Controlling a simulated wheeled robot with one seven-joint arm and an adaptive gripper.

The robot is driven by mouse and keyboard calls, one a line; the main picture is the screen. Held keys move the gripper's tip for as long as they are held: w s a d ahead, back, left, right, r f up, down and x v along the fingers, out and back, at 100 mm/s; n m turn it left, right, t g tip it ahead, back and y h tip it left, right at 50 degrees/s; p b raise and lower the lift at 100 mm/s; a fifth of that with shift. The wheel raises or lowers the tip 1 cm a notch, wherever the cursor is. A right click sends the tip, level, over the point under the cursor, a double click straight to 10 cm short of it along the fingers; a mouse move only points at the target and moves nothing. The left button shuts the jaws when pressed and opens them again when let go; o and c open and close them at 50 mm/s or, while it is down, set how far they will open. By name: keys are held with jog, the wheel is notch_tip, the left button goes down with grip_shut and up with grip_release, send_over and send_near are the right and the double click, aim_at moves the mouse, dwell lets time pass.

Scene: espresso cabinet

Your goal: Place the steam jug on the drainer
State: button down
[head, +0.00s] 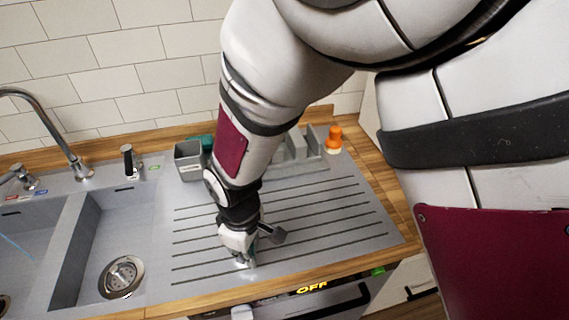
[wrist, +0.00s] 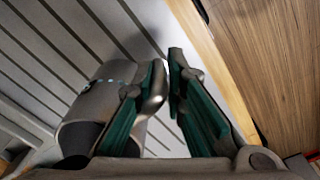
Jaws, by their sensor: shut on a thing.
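The steam jug (wrist: 88,112) is a grey metal vessel at the left of the wrist view, beside my fingers and lying tilted in that picture. My gripper (wrist: 168,75), with green inner pads, is shut on the jug at its side; the exact grip spot is partly hidden by the fingers. In the head view my gripper (head: 243,245) is low over the front part of the ribbed drainer (head: 335,215), and the jug is mostly hidden by it. I cannot tell whether the jug touches the drainer. The drainer's grooves also show in the wrist view (wrist: 60,50).
The sink basin (head: 120,240) lies left of the drainer, with a tap (head: 65,150) behind it. A grey container (head: 189,160), a grey rack (head: 300,155) and an orange-topped bottle (head: 334,140) stand along the back. The drainer's right part is clear. A wooden counter edge (head: 400,215) borders it.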

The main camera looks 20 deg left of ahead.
jog(key=shift+r, duration=0.1)
jog(key=shift+f, duration=0.2)
jog(key=c, duration=1.6)
grip_release()
jog(key=shift+s, duration=0.1)
jog(key=shift+c, duration=0.2)
